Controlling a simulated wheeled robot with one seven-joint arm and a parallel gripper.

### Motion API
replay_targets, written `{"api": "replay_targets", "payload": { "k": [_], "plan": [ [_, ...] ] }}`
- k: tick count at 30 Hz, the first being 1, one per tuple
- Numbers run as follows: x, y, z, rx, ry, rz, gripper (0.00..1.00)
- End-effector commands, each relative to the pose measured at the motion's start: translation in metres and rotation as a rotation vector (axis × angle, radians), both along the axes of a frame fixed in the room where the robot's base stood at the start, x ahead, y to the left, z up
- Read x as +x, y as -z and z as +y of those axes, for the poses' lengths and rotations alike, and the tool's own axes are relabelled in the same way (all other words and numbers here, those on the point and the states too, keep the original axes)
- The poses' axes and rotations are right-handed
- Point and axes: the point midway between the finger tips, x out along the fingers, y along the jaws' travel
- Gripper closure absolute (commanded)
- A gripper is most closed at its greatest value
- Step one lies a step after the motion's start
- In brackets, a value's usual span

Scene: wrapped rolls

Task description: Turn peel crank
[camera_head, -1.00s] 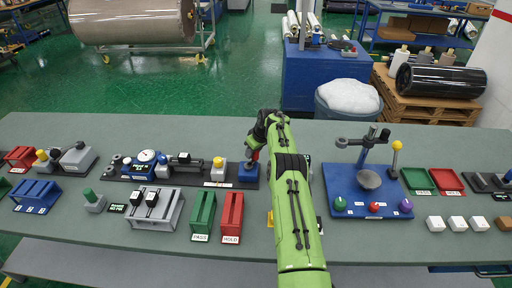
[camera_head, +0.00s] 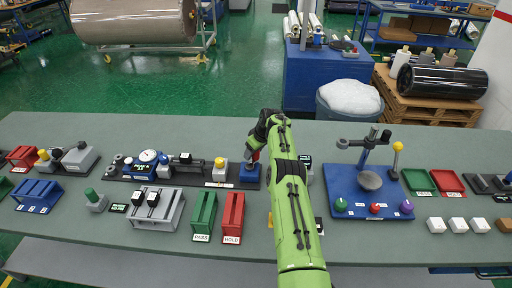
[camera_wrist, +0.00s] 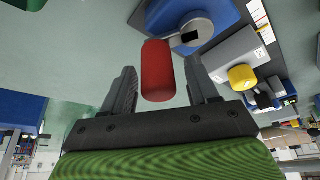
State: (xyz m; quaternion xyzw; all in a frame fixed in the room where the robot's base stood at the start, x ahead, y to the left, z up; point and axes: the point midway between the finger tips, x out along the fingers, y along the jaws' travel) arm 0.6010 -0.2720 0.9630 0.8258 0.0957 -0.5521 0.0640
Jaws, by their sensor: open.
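The peel crank has a red cylindrical handle (camera_wrist: 157,72), seen in the wrist view with a grey round hub (camera_wrist: 192,30) on a blue block (camera_wrist: 165,14) behind it. In the head view the blue block (camera_head: 249,174) stands at the right end of a dark base strip. My gripper (camera_wrist: 160,66) is open, with one finger on each side of the red handle and a visible gap to each finger. In the head view my gripper (camera_head: 254,157) is just above the blue block, and my arm hides part of the area to its right.
Along the strip to the left are a white dial gauge (camera_head: 148,157) and a yellow-capped post (camera_head: 219,164). Green (camera_head: 204,213) and red (camera_head: 232,214) trays lie in front. A blue stand (camera_head: 368,190) with coloured knobs is to the right. The table's back edge is clear.

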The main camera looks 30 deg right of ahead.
Motion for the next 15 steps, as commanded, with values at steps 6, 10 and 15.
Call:
{"api": "replay_targets", "payload": {
  "k": [6, 10, 15],
  "plan": [
    [-0.013, -0.033, -0.005, -0.002, 0.003, -0.003, 0.41],
    [-0.027, -0.068, -0.008, -0.002, 0.005, -0.002, 0.41],
    [-0.045, -0.112, -0.011, -0.001, 0.003, -0.004, 0.41]
  ]
}}
